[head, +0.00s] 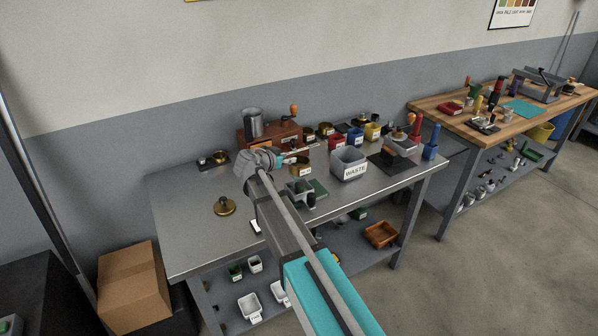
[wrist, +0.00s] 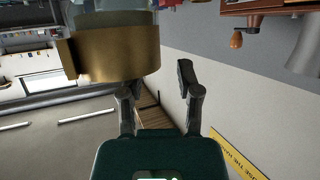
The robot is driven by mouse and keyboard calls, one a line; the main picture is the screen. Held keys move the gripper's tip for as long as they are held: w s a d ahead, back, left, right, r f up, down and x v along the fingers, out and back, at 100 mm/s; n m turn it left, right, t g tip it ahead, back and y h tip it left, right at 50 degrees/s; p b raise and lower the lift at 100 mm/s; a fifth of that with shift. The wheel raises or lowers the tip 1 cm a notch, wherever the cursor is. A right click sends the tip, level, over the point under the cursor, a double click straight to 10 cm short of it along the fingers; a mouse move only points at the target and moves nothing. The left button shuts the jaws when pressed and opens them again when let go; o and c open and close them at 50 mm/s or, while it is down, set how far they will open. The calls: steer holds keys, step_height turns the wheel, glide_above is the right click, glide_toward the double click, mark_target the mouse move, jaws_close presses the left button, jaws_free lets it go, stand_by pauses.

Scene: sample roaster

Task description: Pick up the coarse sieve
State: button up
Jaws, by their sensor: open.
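A brass round sieve (head: 301,169) with a small pale label stands on the steel table, just right of my gripper (head: 287,160) in the head view; the label is too small to read. In the wrist view a wide brass band (wrist: 112,52), seemingly the same sieve, fills the upper left, with a tab at its left side. My gripper (wrist: 155,82) is open, with nothing held between its fingers. One finger overlaps the lower edge of the band, and the other is apart to its right. I cannot tell whether the finger touches it.
Two smaller brass labelled containers (head: 318,131) stand behind. A grey WASTE bin (head: 349,164) is close on the right. A brown wooden box with a crank and grey cup (head: 268,134) stands behind my gripper. The steel table's left front (head: 188,235) is mostly bare.

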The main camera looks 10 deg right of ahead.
steer(key=shift+x, duration=0.75)
jaws_close()
